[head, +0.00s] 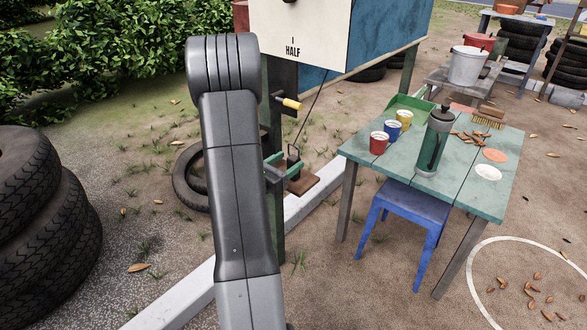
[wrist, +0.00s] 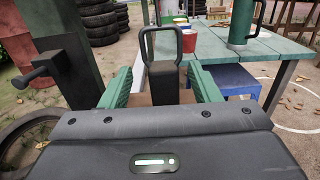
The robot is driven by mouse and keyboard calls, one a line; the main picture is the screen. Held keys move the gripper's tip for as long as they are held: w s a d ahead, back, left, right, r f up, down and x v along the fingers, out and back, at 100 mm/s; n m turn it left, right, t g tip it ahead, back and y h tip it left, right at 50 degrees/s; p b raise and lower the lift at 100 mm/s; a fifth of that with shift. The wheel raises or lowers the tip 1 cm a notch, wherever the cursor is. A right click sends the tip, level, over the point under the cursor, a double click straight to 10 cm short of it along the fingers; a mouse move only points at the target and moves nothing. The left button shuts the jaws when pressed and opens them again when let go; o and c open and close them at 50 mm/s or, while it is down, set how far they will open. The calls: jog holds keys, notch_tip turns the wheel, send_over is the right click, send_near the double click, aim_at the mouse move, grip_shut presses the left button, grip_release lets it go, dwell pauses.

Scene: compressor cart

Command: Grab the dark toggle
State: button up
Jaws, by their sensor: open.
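The dark toggle (wrist: 163,84) looks like a dark block with a looped handle on top, upright in the middle of the wrist view. It also shows small in the head view (head: 294,164), just right of my gripper's green fingers, near a thin dark line running up to the panel. My gripper (wrist: 160,90) is open, with one green finger on each side of the block. I see gaps between block and fingers, so it does not look gripped. The block's lower part is hidden behind my gripper's body.
A yellow-ended handle (head: 291,103) sticks out above, under the white panel marked HALF (head: 295,28). A green table (head: 465,187) with cups and a dark green flask (head: 433,143) stands right. Stacked tyres (head: 35,220) stand left. A dark handle (wrist: 35,77) is left in the wrist view.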

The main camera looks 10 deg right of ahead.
aim_at(297, 157)
jog(key=x, duration=0.2)
jog(key=b+x, duration=0.1)
jog(key=x, duration=0.1)
jog(key=shift+w+d+f, duration=0.1)
jog(key=shift+d+f, duration=0.15)
jog(key=shift+d, duration=0.15)
jog(key=c, duration=1.1)
jog(key=shift+o, duration=0.2)
jog(key=shift+r, duration=0.1)
